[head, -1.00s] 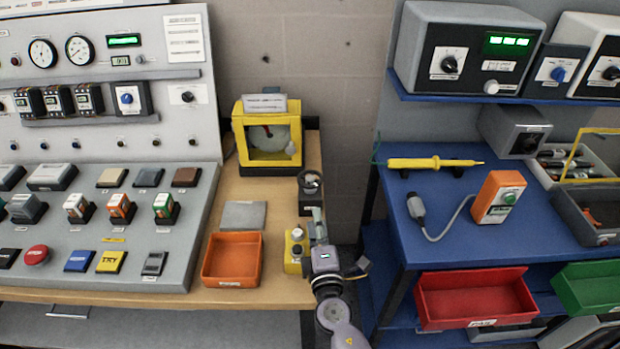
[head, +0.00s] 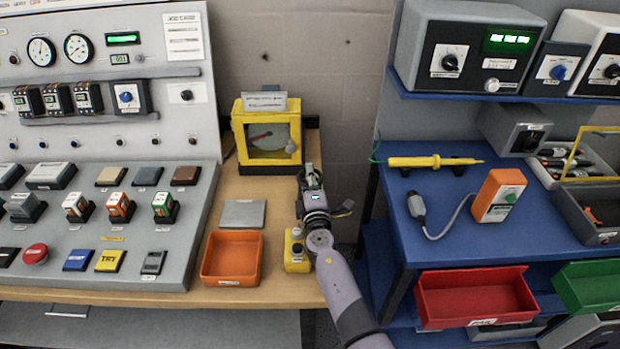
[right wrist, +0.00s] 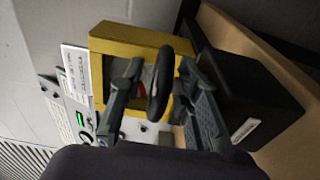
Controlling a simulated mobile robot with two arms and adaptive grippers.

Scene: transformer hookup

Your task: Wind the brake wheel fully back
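The brake wheel, a black ring (right wrist: 160,84), shows nearly edge-on in the right wrist view, between the fingers of my right gripper (right wrist: 165,88). The fingers are apart, with a visible gap on each side of the wheel. A black box with a white label (right wrist: 245,95) is beside it. In the head view my right gripper (head: 310,178) is over the wheel's place at the bench's right edge and mostly hides the wheel. The yellow-framed gauge (head: 267,137) stands just behind, its red needle pointing left. My left gripper is not in view.
An orange tray (head: 231,260), a grey plate (head: 243,214) and a yellow box (head: 296,252) are on the wooden bench near my right arm. A sloped control panel (head: 110,225) is at left. A blue table (head: 450,210) is at right, across a gap.

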